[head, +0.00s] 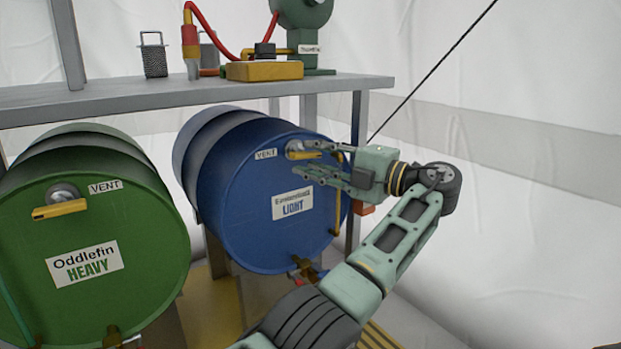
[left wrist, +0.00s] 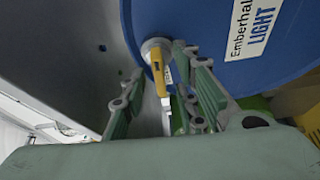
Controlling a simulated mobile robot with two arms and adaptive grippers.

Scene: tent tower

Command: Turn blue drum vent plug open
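The blue drum (head: 240,210) lies on its side, its end face toward me, labelled LIGHT. Its vent plug (head: 296,146) is a grey round fitting with a yellow handle (head: 303,155), near the top right of the face beside a VENT tag. The handle lies about level in the head view. My left gripper (head: 297,159) is open at the plug, one finger above the handle and one below. In the left wrist view the plug (left wrist: 153,47) and handle (left wrist: 158,72) show between the spread fingers, nearer the right one; contact cannot be told. My right gripper is not in view.
A green drum (head: 120,215) labelled HEAVY, with its own yellow-handled vent plug (head: 62,200), lies at left. A grey shelf (head: 190,95) above carries a pump (head: 303,20), red hose and mesh canister (head: 154,58). A shelf post (head: 356,135) stands behind my gripper.

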